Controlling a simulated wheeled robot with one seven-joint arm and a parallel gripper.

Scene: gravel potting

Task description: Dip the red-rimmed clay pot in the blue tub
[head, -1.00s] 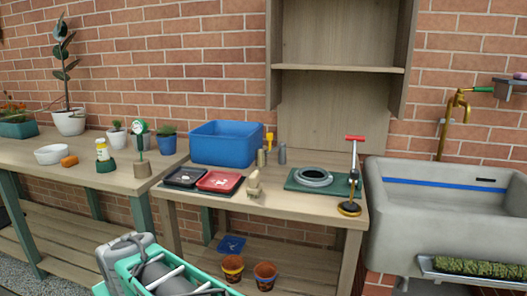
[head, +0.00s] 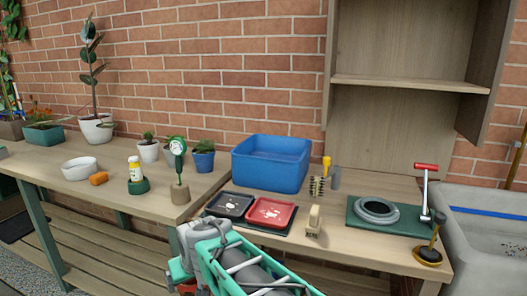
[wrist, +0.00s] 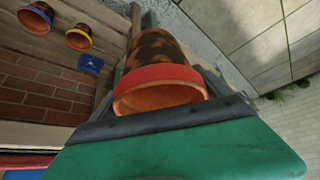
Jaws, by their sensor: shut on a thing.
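The red-rimmed clay pot (wrist: 160,85) is held in my gripper (wrist: 165,118) in the wrist view. Its red rim and open mouth face the camera, and its body has dark patches. The jaws are shut on it; the near green finger covers part of the picture. The blue tub (head: 270,165) stands on the right-hand bench against the brick wall in the head view; its inner floor is mostly hidden. My gripper is low in front of the bench, apart from the tub. A bit of red shows beside my arm in the head view, too small to name surely.
Black tray (head: 229,204) and red tray (head: 270,212) lie in front of the tub. A wooden brush (head: 313,222) and a green mat (head: 400,220) with a grey ring are to the right. Blue-rimmed (wrist: 36,17) and yellow-rimmed (wrist: 79,37) pots show in the wrist view.

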